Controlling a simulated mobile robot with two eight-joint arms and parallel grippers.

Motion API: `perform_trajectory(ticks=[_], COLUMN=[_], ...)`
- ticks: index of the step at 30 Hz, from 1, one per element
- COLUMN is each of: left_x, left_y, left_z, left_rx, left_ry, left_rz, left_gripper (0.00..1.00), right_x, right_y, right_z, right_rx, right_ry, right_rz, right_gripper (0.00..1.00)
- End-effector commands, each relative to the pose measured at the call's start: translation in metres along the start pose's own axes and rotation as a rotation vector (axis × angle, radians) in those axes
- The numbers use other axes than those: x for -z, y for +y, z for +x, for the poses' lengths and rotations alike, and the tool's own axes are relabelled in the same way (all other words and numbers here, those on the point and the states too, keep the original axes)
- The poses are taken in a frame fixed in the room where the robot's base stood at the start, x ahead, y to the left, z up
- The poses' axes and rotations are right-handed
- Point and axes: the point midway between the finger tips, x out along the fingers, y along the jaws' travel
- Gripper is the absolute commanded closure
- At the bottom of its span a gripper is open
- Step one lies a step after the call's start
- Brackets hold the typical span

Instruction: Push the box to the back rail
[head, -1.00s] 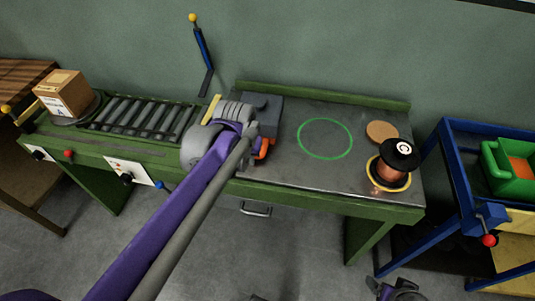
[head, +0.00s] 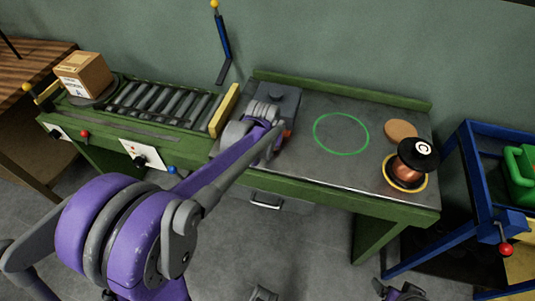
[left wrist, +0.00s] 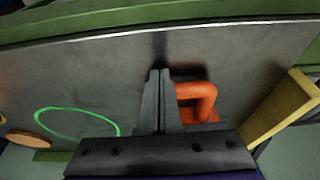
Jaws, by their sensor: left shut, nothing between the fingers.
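A brown cardboard box (head: 84,76) with a white label sits on a round grey plate at the left end of the roller section in the head view. A dark grey boxy block (head: 277,100) stands on the bench near the back rail (head: 345,90), just behind my left gripper. My left gripper (head: 279,136) is low over the metal bench top, right of the yellow bar, and partly hidden by its own arm. In the left wrist view its fingers (left wrist: 159,75) are together and empty, beside an orange handle (left wrist: 204,92).
A yellow bar (head: 224,110) ends the rollers (head: 165,104). A green ring (head: 341,153) marks clear bench top. A copper spool (head: 410,162) and a tan disc (head: 400,130) are at the right. A blue cart (head: 467,180) stands beside the bench.

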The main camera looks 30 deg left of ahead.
Motion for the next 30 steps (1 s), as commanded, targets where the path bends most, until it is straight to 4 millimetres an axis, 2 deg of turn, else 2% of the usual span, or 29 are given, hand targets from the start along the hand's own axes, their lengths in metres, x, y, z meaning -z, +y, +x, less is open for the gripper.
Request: perform_trajectory(ticks=[8,11,24,30], left_x=[0.001,0.009,0.106,0.124], left_y=[0.0,0.0,0.0,0.0], left_z=[0.0,0.003,0.031,0.037], left_rx=[0.0,0.0,0.0,0.0], left_ry=[0.0,0.0,0.001,0.001], left_rz=[0.0,0.0,-0.001,-0.001], left_gripper=[1.0,1.0,1.0,1.0], right_x=[0.0,0.0,0.003,0.004], right_y=[0.0,0.0,0.0,0.0], right_z=[0.0,0.0,-0.004,-0.006], right_rx=[0.0,0.0,0.0,0.0], right_ry=[0.0,0.0,0.002,0.002], right_rz=[0.0,0.0,0.0,0.0], right_gripper=[0.13,0.13,0.13,0.13])
